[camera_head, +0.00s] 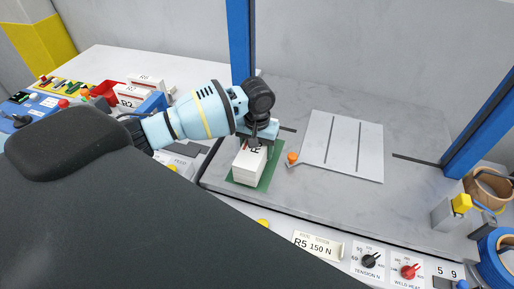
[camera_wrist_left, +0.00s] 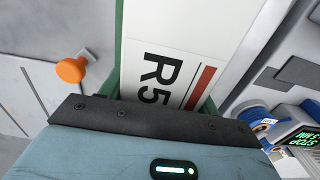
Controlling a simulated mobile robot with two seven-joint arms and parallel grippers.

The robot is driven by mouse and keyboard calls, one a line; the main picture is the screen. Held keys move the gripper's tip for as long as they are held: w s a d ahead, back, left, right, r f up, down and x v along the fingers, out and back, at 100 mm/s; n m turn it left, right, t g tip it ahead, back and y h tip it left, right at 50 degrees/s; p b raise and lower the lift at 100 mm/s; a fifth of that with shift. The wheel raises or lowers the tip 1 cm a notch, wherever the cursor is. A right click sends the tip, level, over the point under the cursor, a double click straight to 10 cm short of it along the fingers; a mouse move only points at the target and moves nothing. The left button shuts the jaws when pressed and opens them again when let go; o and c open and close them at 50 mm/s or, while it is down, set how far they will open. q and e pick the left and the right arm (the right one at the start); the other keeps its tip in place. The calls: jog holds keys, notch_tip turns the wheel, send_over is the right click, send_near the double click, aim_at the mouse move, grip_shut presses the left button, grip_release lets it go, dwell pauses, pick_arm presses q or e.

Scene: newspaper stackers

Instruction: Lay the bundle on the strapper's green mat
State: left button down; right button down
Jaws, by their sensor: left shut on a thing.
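The bundle (camera_head: 249,166) is a white block of paper with a red stripe and the marking R5. My left gripper (camera_head: 256,138) reaches in from the left and is shut on the bundle's far end. In the left wrist view, the bundle's label (camera_wrist_left: 165,80) shows beyond the dark gripper edge, with green mat strips (camera_wrist_left: 130,60) on both sides. My right gripper is not in view.
An orange knob (camera_head: 292,157) and a pale metal plate (camera_head: 343,146) lie just right of the mat. Blue posts (camera_head: 241,40) rise behind and at right. Front controls include a tension dial (camera_head: 369,261). Other bundles (camera_head: 130,96) and a red tray (camera_head: 104,91) sit at left.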

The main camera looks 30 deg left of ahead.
pick_arm(q)
jog(key=shift+w+f, duration=0.1)
jog(key=shift+f, duration=0.3)
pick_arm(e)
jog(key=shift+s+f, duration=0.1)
pick_arm(q)
jog(key=c, duration=0.5)
grip_release()
jog(key=shift+o, duration=1.1)
jog(key=shift+f, duration=0.2)
notch_tip(320, 180, up, 7)
jog(key=shift+r+p, duration=0.2)
jog(key=shift+p, duration=0.1)
jog(key=shift+r, duration=0.35)
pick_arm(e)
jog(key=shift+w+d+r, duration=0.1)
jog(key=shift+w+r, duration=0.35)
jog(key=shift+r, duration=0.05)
